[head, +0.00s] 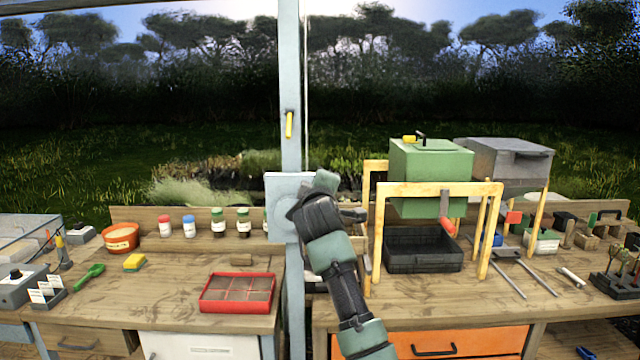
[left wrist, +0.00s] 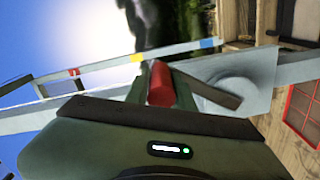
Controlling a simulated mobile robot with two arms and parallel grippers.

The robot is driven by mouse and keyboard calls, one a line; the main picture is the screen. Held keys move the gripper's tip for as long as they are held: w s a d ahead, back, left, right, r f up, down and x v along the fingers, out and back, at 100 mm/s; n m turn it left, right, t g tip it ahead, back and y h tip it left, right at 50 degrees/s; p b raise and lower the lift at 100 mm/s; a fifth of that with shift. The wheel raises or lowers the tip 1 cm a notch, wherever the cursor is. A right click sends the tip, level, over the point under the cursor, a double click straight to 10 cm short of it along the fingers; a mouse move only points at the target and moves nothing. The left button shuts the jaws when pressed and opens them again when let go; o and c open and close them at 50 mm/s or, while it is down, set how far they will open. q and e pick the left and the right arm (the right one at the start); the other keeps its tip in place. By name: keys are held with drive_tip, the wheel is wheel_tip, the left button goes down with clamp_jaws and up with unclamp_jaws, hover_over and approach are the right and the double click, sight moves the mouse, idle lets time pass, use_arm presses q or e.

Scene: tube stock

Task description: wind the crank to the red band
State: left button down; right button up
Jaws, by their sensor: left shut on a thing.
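A dark crank arm (left wrist: 212,88) runs from the handle towards the round hub (left wrist: 236,88) on the plate. A pale strip along the post carries a red band (left wrist: 73,72), a yellow band (left wrist: 136,58) and a blue band (left wrist: 208,43). The red band is farthest towards the sky. In the head view my gripper hides the handle. My right gripper is out of view.
A red tray (head: 236,306) lies on the left bench. Right of my arm stand a yellow frame (head: 430,188), a green box (head: 431,160) and a black crate (head: 424,264). A yellow piece (head: 289,125) sits higher on the post.

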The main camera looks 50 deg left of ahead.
use_arm(q)
drive_tip(key=shift+s+r, duration=0.2)
drive_tip(key=shift+r, duration=0.35)
drive_tip(key=c, duration=1.2)
unclamp_jaws()
drive_tip(key=shift+s+f, duration=0.1)
drive_tip(key=shift+s, duration=0.05)
drive_tip(key=shift+f, duration=0.1)
drive_tip(key=shift+d+f, duration=0.1)
drive_tip(key=shift+s+d+f+b, duration=0.1)
drive_tip(key=shift+s+d+b, duration=0.1)
drive_tip(key=shift+d+b, duration=0.15)
drive_tip(key=b+v, duration=0.2)
drive_tip(key=v, duration=0.5)
drive_tip(key=shift+r, duration=0.25)
drive_tip(key=shift+a, duration=0.15)
